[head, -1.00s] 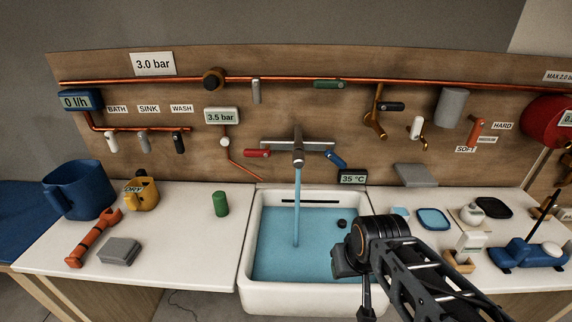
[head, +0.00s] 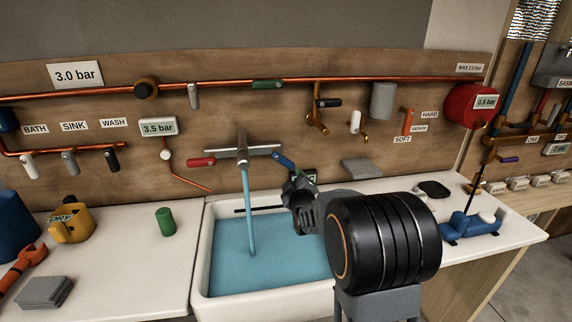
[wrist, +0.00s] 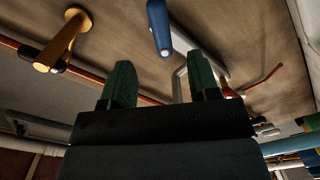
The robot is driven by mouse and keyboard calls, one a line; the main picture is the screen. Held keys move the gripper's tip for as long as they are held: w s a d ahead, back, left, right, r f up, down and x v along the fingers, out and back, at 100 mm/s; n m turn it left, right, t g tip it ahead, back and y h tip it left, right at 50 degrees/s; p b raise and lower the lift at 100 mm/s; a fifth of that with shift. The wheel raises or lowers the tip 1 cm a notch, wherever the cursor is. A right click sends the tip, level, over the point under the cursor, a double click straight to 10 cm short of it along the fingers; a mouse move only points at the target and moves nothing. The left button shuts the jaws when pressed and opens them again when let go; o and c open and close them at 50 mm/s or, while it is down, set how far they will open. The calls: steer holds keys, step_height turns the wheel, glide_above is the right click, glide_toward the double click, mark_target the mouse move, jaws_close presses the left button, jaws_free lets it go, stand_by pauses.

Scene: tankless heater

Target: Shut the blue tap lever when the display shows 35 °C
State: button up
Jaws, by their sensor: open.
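The blue tap lever (head: 283,160) sits at the right end of the grey mixer tap (head: 243,152) and slants down to the right. It also shows in the wrist view (wrist: 159,28), beyond and between my fingers. A blue water stream (head: 250,210) runs from the spout into the sink. The temperature display (head: 312,177) is mostly hidden behind my gripper, so its number is not readable now. My gripper (wrist: 162,82) is open and empty, with two green fingers. In the head view it (head: 294,183) is just below and right of the blue lever; contact is not visible.
A red lever (head: 201,162) is at the tap's left end. The white sink (head: 200,270) holds blue water below. A grey block (head: 362,168) is at the back right. A brass tap (wrist: 62,40) with a black lever shows left in the wrist view.

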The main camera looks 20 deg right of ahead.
mark_target(288, 165)
steer(key=w+d, duration=0.1)
steer(key=w, duration=0.3)
steer(key=w+p, duration=0.1)
steer(key=w, duration=0.3)
steer(key=w+d+p, duration=0.1)
steer(key=w, duration=0.4)
steer(key=shift+d, duration=0.35)
jaws_close()
